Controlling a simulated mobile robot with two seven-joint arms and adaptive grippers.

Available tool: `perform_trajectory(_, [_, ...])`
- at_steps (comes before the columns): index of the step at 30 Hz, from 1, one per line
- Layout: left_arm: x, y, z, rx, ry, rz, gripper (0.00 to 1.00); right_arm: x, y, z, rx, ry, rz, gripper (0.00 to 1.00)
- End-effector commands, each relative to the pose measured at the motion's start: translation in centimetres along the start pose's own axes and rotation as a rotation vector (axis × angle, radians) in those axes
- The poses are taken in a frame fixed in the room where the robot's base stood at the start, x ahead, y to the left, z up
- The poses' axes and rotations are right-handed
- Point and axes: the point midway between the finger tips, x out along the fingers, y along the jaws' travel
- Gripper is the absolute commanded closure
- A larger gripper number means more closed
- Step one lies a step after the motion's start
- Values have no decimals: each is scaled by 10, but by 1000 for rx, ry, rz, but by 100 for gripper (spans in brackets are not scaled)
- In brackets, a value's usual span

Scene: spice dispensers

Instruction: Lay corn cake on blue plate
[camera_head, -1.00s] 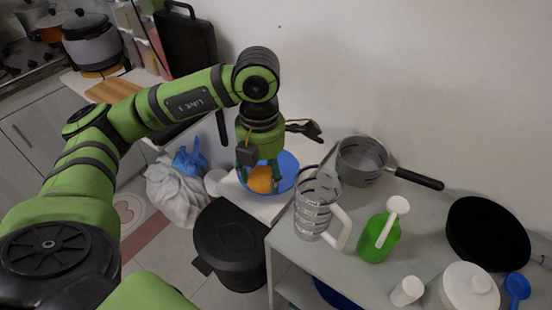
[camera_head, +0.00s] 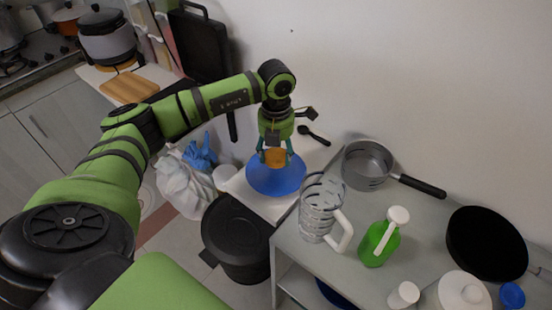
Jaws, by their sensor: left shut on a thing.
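The corn cake (camera_head: 276,157) is a small orange piece. My left gripper (camera_head: 275,153) is shut on it, with its fingers pointing down on either side. The blue plate (camera_head: 276,181) lies on a white surface below the gripper. The cake overlaps the far half of the plate in the picture, and I cannot tell whether it touches the plate. My right gripper is not in view.
A grey metal table to the right holds a measuring jug (camera_head: 321,209), a green bottle (camera_head: 379,243), a saucepan (camera_head: 367,166) and a black pan (camera_head: 486,243). A black bin (camera_head: 237,238) stands in front of the white surface. A black spoon (camera_head: 313,134) lies behind the plate.

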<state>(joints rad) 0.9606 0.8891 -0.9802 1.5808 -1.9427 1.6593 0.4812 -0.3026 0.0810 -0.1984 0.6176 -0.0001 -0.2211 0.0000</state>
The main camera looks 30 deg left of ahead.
Motion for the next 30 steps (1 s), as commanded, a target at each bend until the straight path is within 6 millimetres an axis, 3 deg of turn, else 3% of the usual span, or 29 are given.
perform_trajectory(9, [37,0,-1,0,3,0,80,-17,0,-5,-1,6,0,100])
perform_trajectory(20, [44,0,-1,1,2,0,80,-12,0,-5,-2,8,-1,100])
perform_trajectory(21, [44,0,-1,0,2,0,36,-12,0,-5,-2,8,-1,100])
perform_trajectory(23, [42,0,-1,0,2,0,16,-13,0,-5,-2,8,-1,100])
perform_trajectory(30, [42,0,-1,0,2,0,16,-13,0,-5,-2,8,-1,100])
